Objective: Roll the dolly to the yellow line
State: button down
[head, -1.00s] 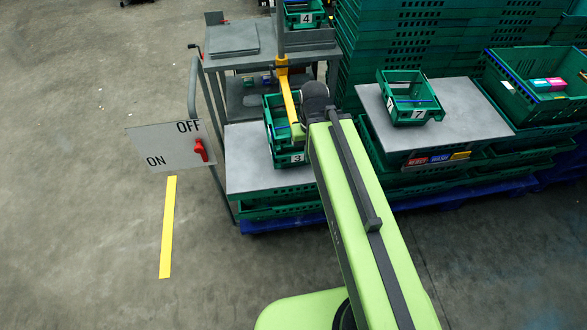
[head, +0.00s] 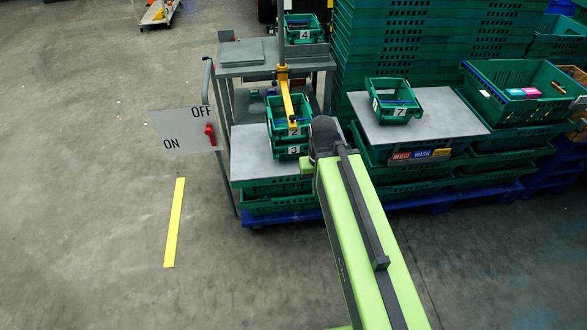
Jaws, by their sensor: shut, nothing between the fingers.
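A yellow line (head: 174,222) is painted on the grey floor at left centre. A low, pale wheeled platform (head: 157,14) with red parts stands at the top left, far back; it may be the dolly, but it is too small to be sure. It is well apart from the line. The fingers of my gripper are hidden beyond the wrist.
An ON/OFF panel (head: 178,130) with a red handle (head: 210,134) stands above the line. A grey workstation (head: 255,155) with a yellow bar (head: 287,97) is beside it. The left floor is open.

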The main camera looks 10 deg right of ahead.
aim_at(273, 192)
jog(key=u, duration=0.15)
jog(key=i, duration=0.95)
jog(key=u, duration=0.8)
jog(key=k, duration=0.35)
jog(key=u, duration=0.9)
jog(key=i, duration=0.5)
jog(key=u, duration=0.05)
